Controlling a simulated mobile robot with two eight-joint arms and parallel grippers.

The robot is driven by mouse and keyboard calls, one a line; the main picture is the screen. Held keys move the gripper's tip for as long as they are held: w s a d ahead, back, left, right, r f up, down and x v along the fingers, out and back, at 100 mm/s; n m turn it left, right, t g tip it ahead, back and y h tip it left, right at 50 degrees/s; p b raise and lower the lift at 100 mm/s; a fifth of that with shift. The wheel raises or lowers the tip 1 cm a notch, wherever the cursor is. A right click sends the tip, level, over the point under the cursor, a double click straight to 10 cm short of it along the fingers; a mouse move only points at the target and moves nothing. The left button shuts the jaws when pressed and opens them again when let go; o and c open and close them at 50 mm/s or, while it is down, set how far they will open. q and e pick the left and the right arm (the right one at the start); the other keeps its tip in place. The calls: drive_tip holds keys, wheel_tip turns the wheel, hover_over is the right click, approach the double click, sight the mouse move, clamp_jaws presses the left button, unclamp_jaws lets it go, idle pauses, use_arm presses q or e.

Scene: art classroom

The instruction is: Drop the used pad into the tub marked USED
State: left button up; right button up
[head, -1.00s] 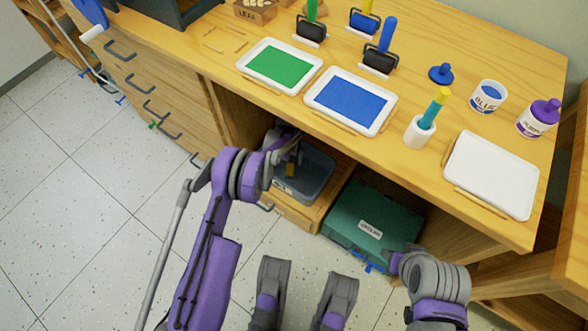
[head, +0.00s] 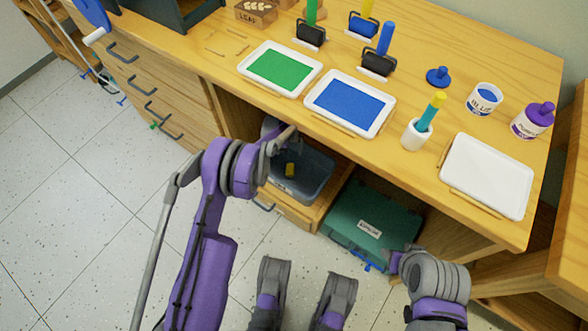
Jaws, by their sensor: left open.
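A grey, see-through tub (head: 318,183) sits on a low wooden drawer under the table. A small yellow piece (head: 290,170), which looks like the pad, lies inside it. A pale label on the tub's front is too small to read. My left gripper (head: 287,133) is over the tub's back edge, just under the table's front edge. It is open and apart from the yellow piece, and my arm partly hides the tub's left side.
The tabletop (head: 230,45) overhangs the tub closely. On it are a green ink tray (head: 318,71), a blue ink tray (head: 387,118), a white tray (head: 524,199) and a brush cup (head: 414,135). A green case (head: 392,210) stands right of the tub.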

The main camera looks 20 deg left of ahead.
use_arm(q)
drive_tip(key=shift+r, duration=0.25)
